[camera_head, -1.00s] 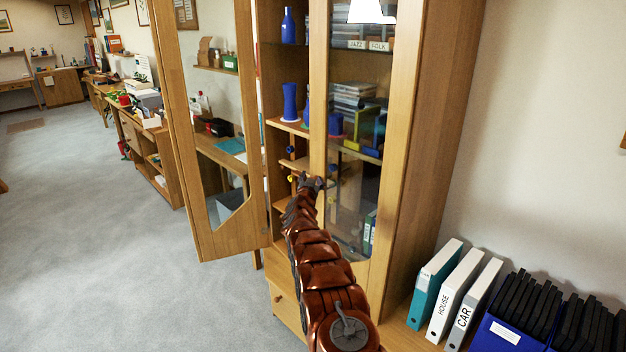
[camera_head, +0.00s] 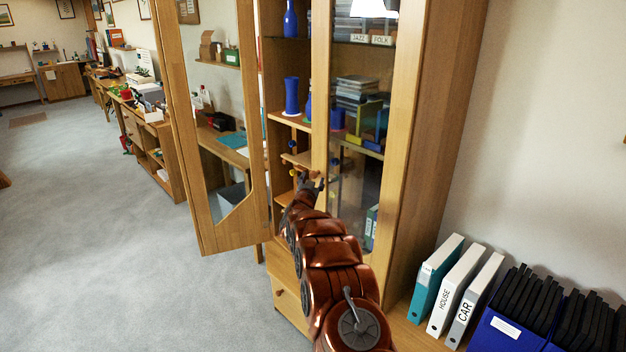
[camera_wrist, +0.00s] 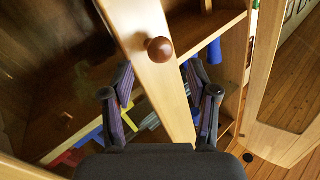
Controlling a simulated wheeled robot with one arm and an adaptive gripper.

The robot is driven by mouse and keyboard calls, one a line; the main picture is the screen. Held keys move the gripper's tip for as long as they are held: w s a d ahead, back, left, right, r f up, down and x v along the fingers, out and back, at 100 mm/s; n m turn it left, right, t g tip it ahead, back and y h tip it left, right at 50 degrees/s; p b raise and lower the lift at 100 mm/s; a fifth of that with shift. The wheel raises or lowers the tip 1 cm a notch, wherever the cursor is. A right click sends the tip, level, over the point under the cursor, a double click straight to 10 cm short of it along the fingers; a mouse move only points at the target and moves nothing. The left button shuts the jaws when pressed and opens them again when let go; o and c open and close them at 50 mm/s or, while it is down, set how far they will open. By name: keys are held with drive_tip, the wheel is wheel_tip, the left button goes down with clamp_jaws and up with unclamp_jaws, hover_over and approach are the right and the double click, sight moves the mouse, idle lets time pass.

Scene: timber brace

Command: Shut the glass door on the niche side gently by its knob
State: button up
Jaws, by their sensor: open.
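A tall wooden cabinet has two glass doors. The left glass door (camera_head: 228,233) stands swung wide open. The right glass door (camera_head: 392,150) covers the right half of the cabinet; I cannot tell whether it is fully shut. Its frame stile (camera_wrist: 150,75) runs diagonally through the wrist view and carries a round brown knob (camera_wrist: 160,50). My gripper (camera_head: 313,181) is at this stile, in front of the cabinet. In the wrist view my gripper (camera_wrist: 161,82) is open and empty, with the stile and knob beyond its fingers. The knob is not clear in the head view.
Blue vases (camera_head: 291,95) stand on the open left shelves. Binders (camera_head: 439,285) and a blue box (camera_head: 498,332) of black folders stand on a low surface at the right. Grey carpet (camera_head: 110,270) is clear at the left.

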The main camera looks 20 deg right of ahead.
drive_tip(key=v, duration=0.6)
drive_tip(key=shift+s, duration=0.15)
drive_tip(key=shift+a, duration=0.1)
idle(0.5)
